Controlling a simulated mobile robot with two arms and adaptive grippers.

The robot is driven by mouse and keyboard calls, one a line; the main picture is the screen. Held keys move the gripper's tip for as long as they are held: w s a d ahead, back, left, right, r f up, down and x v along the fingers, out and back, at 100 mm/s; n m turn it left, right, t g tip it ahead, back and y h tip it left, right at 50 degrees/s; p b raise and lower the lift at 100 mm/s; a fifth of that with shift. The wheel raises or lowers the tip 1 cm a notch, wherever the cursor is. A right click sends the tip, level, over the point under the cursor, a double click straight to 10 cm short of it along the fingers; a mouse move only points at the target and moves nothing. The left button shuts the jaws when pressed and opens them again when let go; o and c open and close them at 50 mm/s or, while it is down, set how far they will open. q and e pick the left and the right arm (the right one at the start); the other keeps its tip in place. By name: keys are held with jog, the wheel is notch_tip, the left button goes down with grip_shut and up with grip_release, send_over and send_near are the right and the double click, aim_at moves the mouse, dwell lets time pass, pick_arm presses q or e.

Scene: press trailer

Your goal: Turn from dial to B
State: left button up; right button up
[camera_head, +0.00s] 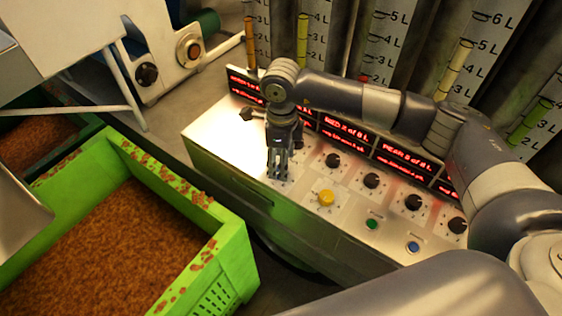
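A metal control panel (232,148) carries a row of black dials. Four show clear of my arm: one (332,160) just right of my gripper, then a second (371,180), a third (413,202) and a fourth (457,225) at the right. My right gripper (279,174) points down at the panel's left part. Its fingers look close together, and whether they hold a dial there is hidden. I cannot read the dial labels, so I cannot tell which is the from dial or where B is. My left gripper is not in view.
Red displays (402,162) and graduated tubes stand behind. A green crate (235,255) of brown pulp is at the left.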

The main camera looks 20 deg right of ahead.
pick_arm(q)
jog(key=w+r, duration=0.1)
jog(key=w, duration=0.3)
pick_arm(e)
notch_tip(320, 180, down, 3)
jog(key=shift+w, duration=0.1)
jog(key=shift+c, duration=0.9)
jog(key=c, duration=0.9)
jog(key=shift+c, duration=0.2)
jog(key=shift+f+n+b, duration=0.1)
jog(key=shift+n+b, duration=0.2)
jog(key=n+b, duration=0.5)
jog(key=b, duration=0.3)
jog(key=shift+f+n, duration=0.1)
jog(key=shift+n, duration=0.3)
pick_arm(q)
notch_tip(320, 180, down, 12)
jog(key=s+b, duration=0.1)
jog(key=b, duration=0.1)
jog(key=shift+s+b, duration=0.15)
jog(key=shift+b, duration=0.25)
pick_arm(e)
jog(key=shift+r+n, duration=0.25)
jog(key=shift+n, duration=1.05)
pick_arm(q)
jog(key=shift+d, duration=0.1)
